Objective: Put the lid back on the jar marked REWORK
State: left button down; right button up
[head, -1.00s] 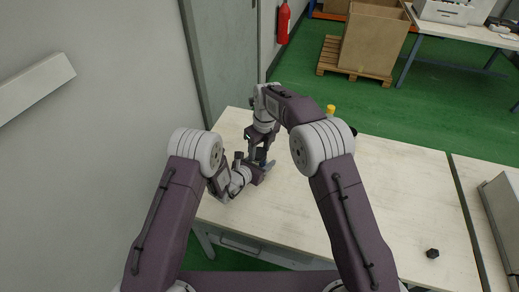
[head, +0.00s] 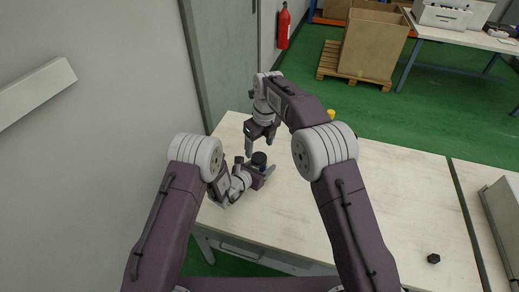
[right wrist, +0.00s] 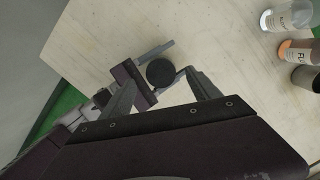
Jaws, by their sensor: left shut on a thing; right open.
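A jar with a dark round lid (head: 259,158) on top stands on the near-left part of the table; its label is hidden. The lid also shows from above in the right wrist view (right wrist: 160,73), covering the jar body below it. My left gripper (head: 264,172) is shut around the jar from the side, low at the table. My right gripper (head: 261,146) is open and empty above the lid, apart from it. In the right wrist view its fingers (right wrist: 165,82) show on either side of the lid. I cannot tell how tightly the lid sits.
In the right wrist view, a clear jar (right wrist: 286,17), an orange-filled jar (right wrist: 297,52) and a dark grey container (right wrist: 306,77) stand at the right. A yellow top (head: 331,114) shows behind my right arm. A small black object (head: 433,258) lies on the mostly clear table (head: 400,200).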

jog(key=shift+o, duration=0.3)
jog(key=o, duration=0.5)
notch_tip(320, 180, up, 12)
jog(key=s+d, duration=0.1)
jog(key=shift+s, duration=0.2)
jog(key=shift+f, duration=0.1)
pick_arm(q)
jog(key=shift+c, duration=2.1)
grip_release()
